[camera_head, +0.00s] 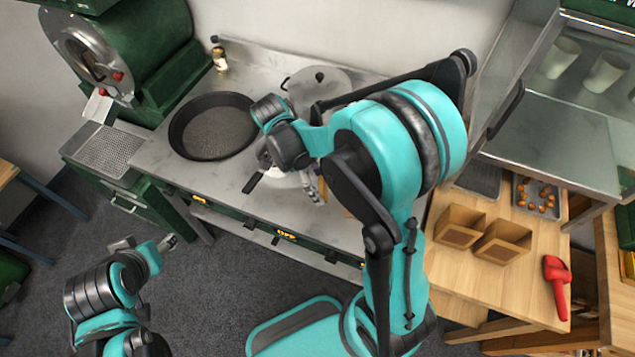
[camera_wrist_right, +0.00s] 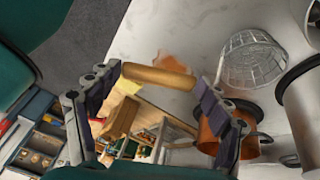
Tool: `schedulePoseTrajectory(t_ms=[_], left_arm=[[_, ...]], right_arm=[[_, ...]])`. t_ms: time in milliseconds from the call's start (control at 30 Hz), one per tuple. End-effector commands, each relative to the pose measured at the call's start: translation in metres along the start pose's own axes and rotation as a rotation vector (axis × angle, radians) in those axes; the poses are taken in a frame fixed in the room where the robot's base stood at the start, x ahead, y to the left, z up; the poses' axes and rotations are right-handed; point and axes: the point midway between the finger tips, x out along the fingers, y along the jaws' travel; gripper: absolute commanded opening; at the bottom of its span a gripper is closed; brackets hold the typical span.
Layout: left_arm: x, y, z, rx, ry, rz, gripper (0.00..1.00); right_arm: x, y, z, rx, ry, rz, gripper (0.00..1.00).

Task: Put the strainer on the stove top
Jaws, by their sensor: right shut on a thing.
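The strainer shows in the right wrist view as a pale wire basket (camera_wrist_right: 252,62). A wooden handle (camera_wrist_right: 160,77) lies across between the fingertips, roughly in line with the basket; a finger hides where they would join. My right gripper (camera_wrist_right: 162,98) is shut on this handle. In the head view my right arm (camera_head: 400,150) reaches over the stove top (camera_head: 235,185) and hides most of the gripper and strainer. My left gripper (camera_head: 168,243) is low at the left, in front of the stove and away from it; its jaws are too small to judge.
A black pan (camera_head: 212,127) sits on the stove's left part. A round metal lid (camera_head: 318,88) is behind my right gripper. At right, a wooden table (camera_head: 510,275) holds paper boxes (camera_head: 460,226), a tray of chestnuts (camera_head: 537,198) and a red scoop (camera_head: 557,285).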

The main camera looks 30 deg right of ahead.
Motion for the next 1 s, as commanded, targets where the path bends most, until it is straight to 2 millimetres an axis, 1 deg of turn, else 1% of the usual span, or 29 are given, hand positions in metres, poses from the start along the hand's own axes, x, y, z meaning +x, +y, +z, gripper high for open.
schedulePoseTrajectory(t_ms=[100,133,167,200,533,667,767,1000], left_arm=[[0.004,0.0,0.003,0.0,0.0,0.0,0.55],[0.003,0.0,0.002,0.0,0.0,0.0,0.55],[0.003,0.0,0.002,0.0,0.0,0.0,0.55],[0.003,0.0,0.002,0.0,0.0,0.0,0.55],[0.002,0.0,0.001,0.0,0.0,0.0,0.55],[-0.002,0.0,-0.002,0.0,0.0,0.0,0.55],[-0.006,0.0,-0.004,0.0,0.0,0.0,0.55],[-0.015,0.0,-0.011,0.0,0.0,0.0,0.55]], right_arm=[[0.004,-0.001,0.002,0.0,0.0,0.0,0.36],[0.003,-0.001,0.001,0.0,0.0,0.0,0.86],[0.003,-0.001,0.001,0.0,0.0,0.0,0.94],[0.003,-0.001,0.001,0.0,0.0,0.0,0.99],[0.002,0.0,0.001,0.0,0.0,0.0,0.99],[-0.006,0.0,-0.001,-0.001,0.0,0.0,0.99],[-0.023,0.001,-0.001,-0.002,0.0,0.0,0.99],[-0.078,0.001,-0.001,-0.002,0.0,0.0,0.99]])
